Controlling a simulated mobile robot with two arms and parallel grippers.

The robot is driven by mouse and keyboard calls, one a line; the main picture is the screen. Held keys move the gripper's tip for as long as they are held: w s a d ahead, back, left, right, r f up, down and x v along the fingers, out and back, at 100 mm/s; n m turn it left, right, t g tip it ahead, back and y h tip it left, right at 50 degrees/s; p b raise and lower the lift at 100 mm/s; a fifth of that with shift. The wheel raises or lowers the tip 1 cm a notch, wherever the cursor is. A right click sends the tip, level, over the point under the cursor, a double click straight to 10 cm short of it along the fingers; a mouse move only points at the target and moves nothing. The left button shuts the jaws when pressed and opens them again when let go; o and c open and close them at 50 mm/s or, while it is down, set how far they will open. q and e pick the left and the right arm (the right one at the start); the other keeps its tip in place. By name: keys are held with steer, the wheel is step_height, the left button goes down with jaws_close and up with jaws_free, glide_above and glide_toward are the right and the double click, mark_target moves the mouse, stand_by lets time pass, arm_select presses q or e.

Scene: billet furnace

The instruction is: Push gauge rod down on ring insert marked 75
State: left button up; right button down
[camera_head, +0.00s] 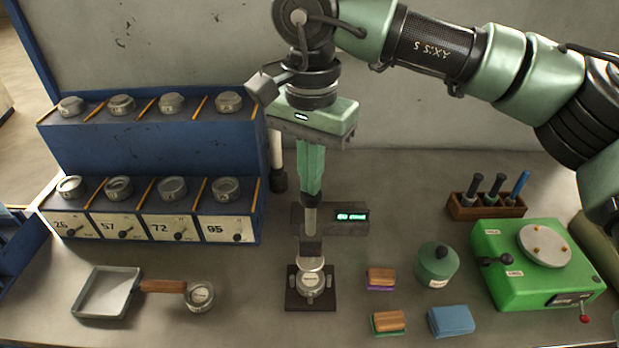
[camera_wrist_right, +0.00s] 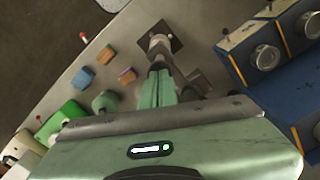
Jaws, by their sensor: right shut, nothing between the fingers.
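My right gripper (camera_head: 310,205) comes down from above with its green fingers shut and empty. Its tips are over a small stand with a dark square base (camera_head: 291,299). A grey ring insert (camera_head: 312,284) sits in this stand; its marking is too small to read. The stand also shows beyond the fingertips in the wrist view (camera_wrist_right: 174,40). A grey and dark upright part (camera_head: 311,249) stands between the fingertips and the ring; I cannot tell whether it is the gauge rod or whether the fingers touch it. My left gripper is not in view.
A blue rack (camera_head: 150,140) with several rings stands left. A tray (camera_head: 107,291) and loose ring (camera_head: 199,296) lie front left. A readout (camera_head: 350,217) is behind the stand. Brushes (camera_head: 381,278), a green pot (camera_head: 437,264), a blue block (camera_head: 451,320) and a green machine (camera_head: 515,280) are right.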

mark_target(311, 204)
steer(key=shift+f+b, duration=2.1)
steer(key=shift+f, duration=1)
steer(key=shift+r, duration=0.1)
steer(key=shift+r+p, duration=2.6)
steer(key=shift+r, duration=0.95)
